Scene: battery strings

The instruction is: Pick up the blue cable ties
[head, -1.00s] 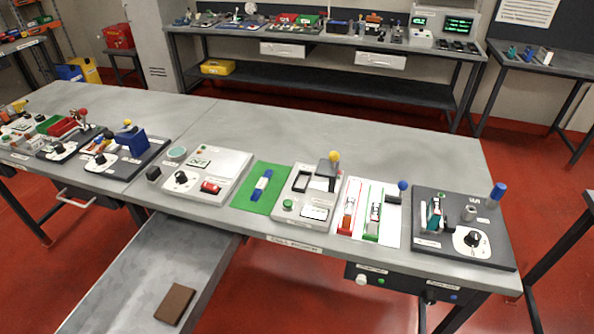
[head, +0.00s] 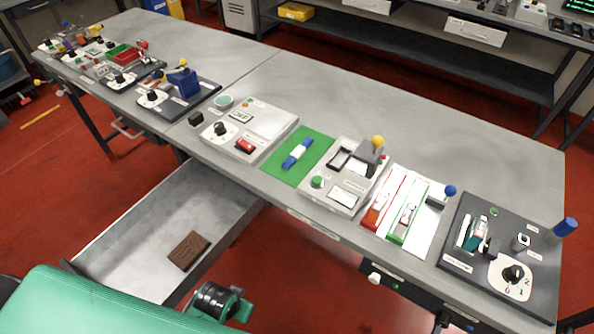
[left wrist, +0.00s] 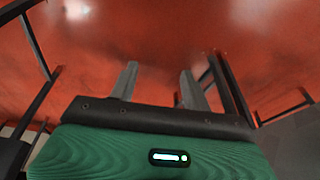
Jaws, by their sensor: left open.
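A blue bundle with a white band around its middle (head: 290,162), which looks like the cable ties, lies on a green mat (head: 322,146) on the grey bench in the head view. My left gripper (left wrist: 159,85) shows only in the left wrist view. Its two grey fingers are apart with nothing between them, over red floor and dark table legs. The blue bundle is not in the left wrist view. My right gripper is in neither view.
A silver panel (head: 268,122) stands left of the mat, and a panel with a yellow-knobbed lever (head: 343,196) stands right of it. An open drawer (head: 150,225) juts out below the bench, holding a brown block (head: 188,250). The bench behind the mat (head: 360,105) is clear.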

